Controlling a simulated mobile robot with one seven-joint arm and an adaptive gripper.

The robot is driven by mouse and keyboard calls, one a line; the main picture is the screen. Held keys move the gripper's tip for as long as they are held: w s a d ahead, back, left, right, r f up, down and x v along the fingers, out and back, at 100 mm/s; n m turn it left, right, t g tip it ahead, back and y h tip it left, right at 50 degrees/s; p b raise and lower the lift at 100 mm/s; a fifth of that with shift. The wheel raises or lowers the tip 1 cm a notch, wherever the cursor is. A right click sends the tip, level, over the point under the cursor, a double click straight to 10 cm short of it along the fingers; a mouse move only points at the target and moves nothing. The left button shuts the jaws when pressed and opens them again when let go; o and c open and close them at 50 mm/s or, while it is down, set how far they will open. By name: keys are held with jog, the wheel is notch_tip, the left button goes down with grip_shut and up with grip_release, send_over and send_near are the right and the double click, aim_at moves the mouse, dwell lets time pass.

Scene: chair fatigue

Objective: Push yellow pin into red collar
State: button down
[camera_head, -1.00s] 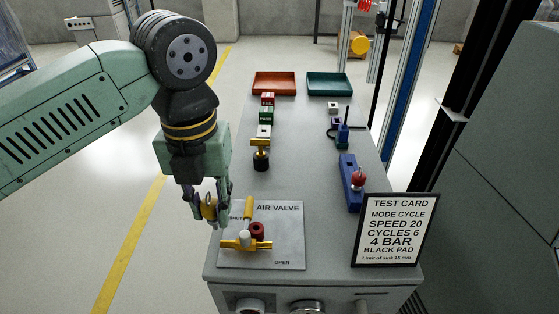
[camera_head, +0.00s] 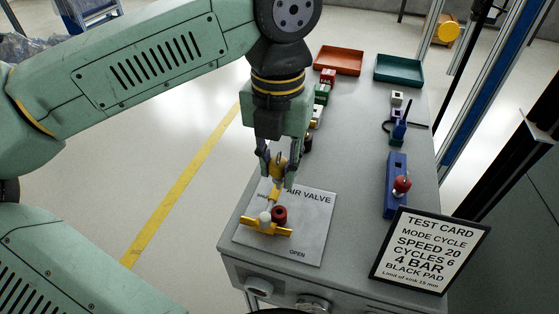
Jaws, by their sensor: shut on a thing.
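My gripper (camera_head: 277,178) points down over the upper part of the grey AIR VALVE plate (camera_head: 312,232), shut on the yellow pin (camera_head: 281,163), which shows a rounded yellow body between the fingers. The pin's lower end cannot be told from the yellow bar behind and below it. The red collar (camera_head: 279,214) is a short dark red ring on the plate, just below my gripper in the picture. It stands beside the yellow valve body (camera_head: 266,228) with its white knob (camera_head: 264,217). The pin is apart from the collar.
A tilted test card (camera_head: 430,251) stands at the bench's front right. A blue block (camera_head: 396,187) with a red knob lies behind it. Orange (camera_head: 339,60) and teal (camera_head: 399,70) trays sit at the far end. Small blocks line the bench behind my gripper. The middle strip is clear.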

aim_at(279, 188)
jog(key=shift+f, duration=0.15)
notch_tip(279, 188, down, 6)
jog(key=b, duration=0.5)
jog(key=shift+r, duration=0.2)
jog(key=shift+b, duration=0.65)
dwell(1.2)
jog(key=shift+f+b, duration=1.2)
jog(key=shift+f, duration=0.1)
jog(key=shift+r, duration=0.2)
jog(key=shift+r+p, duration=0.7)
jog(key=shift+r, duration=0.15)
jog(key=shift+b, duration=0.35)
dwell(1.2)
jog(key=shift+f+b, duration=0.9)
jog(key=shift+f, duration=0.15)
